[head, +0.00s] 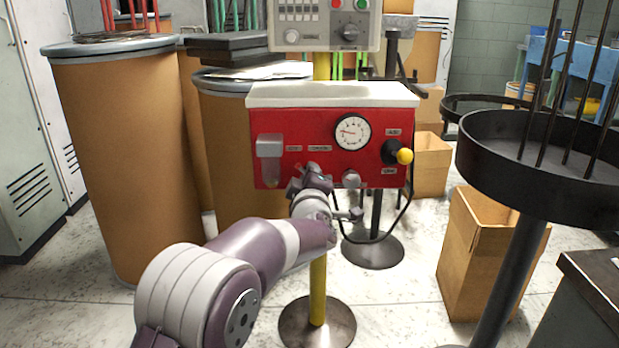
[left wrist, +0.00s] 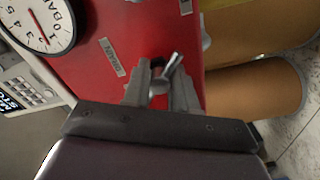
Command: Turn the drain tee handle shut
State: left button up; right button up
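The red box (head: 290,125) with a white top stands on a yellow post and carries a round gauge (head: 352,132). In the left wrist view a small metal tee handle (left wrist: 168,72) sticks out from the red face (left wrist: 150,30), its bar slanted. My left gripper (head: 316,172) is at the lower front of the box. In the left wrist view its two fingers (left wrist: 160,82) stand on either side of the tee handle, apart from each other. I cannot tell whether either finger touches it. In the head view my gripper hides the handle. My right gripper is not in view.
A yellow-knobbed lever (head: 404,156) sticks out at the box's right, with a black cable hanging below. A grey knob (head: 350,179) is low on the face. Brown drums (head: 125,150) stand at left; a black round tray (head: 530,190) with rods stands at right.

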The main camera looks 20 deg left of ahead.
pick_arm(q)
jog(key=shift+o, duration=1.3)
jog(key=p+v, duration=0.4)
jog(key=v, duration=0.8)
jog(key=shift+s, duration=0.35)
jog(key=shift+d, duration=0.15)
